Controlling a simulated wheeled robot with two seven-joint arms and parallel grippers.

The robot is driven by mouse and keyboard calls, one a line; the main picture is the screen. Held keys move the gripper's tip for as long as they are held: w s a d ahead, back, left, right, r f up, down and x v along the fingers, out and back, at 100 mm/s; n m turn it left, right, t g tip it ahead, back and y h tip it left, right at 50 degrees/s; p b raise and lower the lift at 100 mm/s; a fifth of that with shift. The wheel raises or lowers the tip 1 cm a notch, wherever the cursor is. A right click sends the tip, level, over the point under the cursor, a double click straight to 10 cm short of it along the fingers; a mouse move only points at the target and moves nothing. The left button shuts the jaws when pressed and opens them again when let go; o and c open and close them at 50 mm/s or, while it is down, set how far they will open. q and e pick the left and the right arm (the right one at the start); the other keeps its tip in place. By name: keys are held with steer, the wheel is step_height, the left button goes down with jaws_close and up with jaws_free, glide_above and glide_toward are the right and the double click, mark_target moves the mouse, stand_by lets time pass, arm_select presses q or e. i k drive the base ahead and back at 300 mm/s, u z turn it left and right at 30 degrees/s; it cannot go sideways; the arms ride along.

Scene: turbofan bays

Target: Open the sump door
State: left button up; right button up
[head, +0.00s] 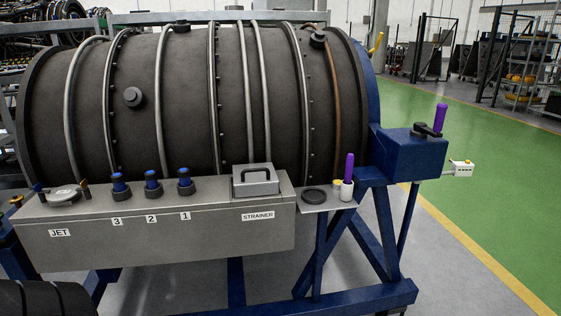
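No part in view is labelled as a sump door, and I cannot tell which part it is. A grey box bench (150,228) runs in front of the large dark engine drum (190,95). On its right end is a raised square lid (256,180) with a bar handle, above a STRAINER label (258,216). The lid looks closed. At the left end lies a round silver cap (63,195) above a JET label (60,232). Several blue-topped knobs (152,183) stand between, numbered 3, 2, 1. Neither gripper is in view.
A small shelf on the right holds a dark disc (314,196) and a purple-handled tool (348,172) in a white cup. A blue stand (405,155) carries another purple handle (440,117) and a small white control box (462,168). The green floor (480,130) right is clear.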

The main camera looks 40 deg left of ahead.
mark_target(258, 179)
steer(key=u, duration=0.7)
steer(key=i, duration=1.05)
steer(key=u, duration=1.05)
